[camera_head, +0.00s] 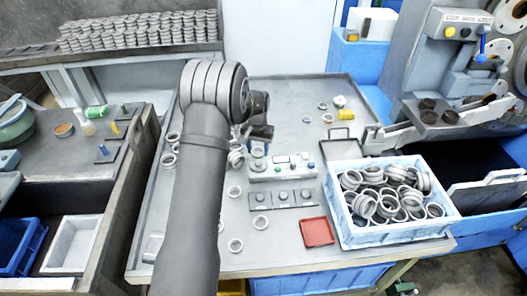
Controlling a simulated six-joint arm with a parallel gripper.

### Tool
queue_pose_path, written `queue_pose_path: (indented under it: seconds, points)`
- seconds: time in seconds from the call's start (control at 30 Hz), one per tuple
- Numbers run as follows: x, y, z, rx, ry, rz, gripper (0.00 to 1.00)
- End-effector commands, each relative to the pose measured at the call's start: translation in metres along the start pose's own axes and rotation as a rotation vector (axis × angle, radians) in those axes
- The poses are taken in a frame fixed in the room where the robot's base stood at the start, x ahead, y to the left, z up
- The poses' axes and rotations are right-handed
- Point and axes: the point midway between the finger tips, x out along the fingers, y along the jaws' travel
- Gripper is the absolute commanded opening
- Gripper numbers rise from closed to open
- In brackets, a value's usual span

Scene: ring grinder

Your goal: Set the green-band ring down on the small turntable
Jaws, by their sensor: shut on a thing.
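My gripper (259,135) is dark and points down over the middle of the table, partly behind my own arm. It is shut on a small ring, which I take to be the green-band ring (258,152); a greenish tint shows just below the fingers. The small turntable (258,164) appears as a round disc at the left end of a pale control box (285,169) with buttons. The ring is directly over or on the turntable; at this size I cannot tell whether they touch.
A blue crate (345,235) full of grey rings stands at the right. Loose rings (236,245) are scattered on the grey table (285,252). A machine stands at the far right.

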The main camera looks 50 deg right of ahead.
Motion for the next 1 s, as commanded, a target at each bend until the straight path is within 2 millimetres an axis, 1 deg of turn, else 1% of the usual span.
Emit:
queue_pose_path:
  seconds: [0.6,0.73,1.0]
  points:
    - [0.042,0.001,0.0,0.001,0.0,0.0,0.21]
    - [0.046,0.001,0.0,0.001,0.0,0.0,0.21]
    - [0.047,0.001,0.0,0.001,0.0,0.0,0.21]
